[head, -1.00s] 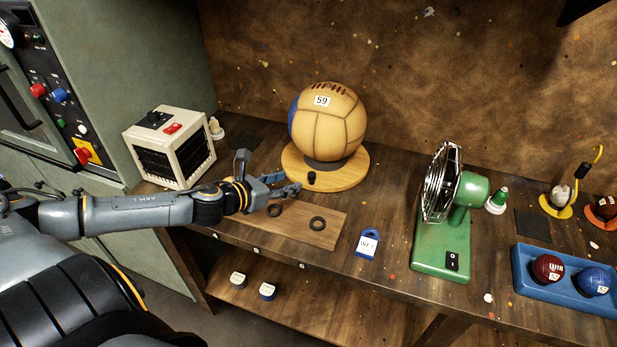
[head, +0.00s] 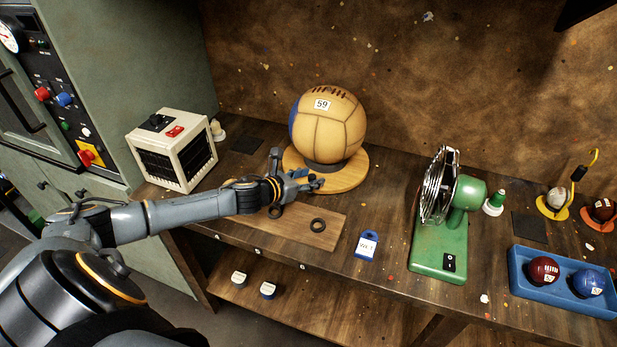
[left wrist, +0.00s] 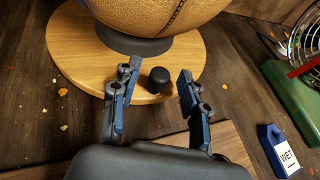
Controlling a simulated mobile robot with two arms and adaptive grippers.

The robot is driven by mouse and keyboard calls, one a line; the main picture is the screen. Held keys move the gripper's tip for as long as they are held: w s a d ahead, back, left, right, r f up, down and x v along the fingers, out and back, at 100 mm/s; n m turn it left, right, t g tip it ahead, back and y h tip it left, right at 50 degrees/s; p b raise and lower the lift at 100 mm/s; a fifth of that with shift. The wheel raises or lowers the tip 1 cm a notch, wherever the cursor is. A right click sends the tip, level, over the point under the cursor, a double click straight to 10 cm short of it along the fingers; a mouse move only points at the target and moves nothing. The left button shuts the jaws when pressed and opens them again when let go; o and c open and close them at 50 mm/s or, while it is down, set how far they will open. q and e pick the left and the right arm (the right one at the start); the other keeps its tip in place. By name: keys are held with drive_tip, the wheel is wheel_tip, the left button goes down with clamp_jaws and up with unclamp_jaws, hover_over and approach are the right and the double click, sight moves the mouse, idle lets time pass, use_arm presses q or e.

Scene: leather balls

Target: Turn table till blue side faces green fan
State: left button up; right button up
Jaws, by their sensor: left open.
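A round wooden turntable (head: 350,180) bears a tan leather ball (head: 335,130) marked 59 on a dark ring. The ball's blue side (head: 294,118) shows only at its left edge in the head view. The green fan (head: 462,200) stands to the right on the bench. My left gripper (head: 308,182) is at the turntable's front edge. In the left wrist view my open gripper (left wrist: 157,85) has a finger on each side of the turntable's black knob (left wrist: 158,79), with gaps visible. The knob is hidden in the head view. My right gripper is not in view.
A cream heater box (head: 172,150) stands left of the turntable. A blue WET tag (head: 367,244) lies between board and fan. A blue tray (head: 540,288) with balls is at right.

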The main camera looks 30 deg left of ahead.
use_arm(q)
drive_tip(key=shift+c, duration=0.5)
clamp_jaws()
drive_tip(key=shift+d, duration=0.1)
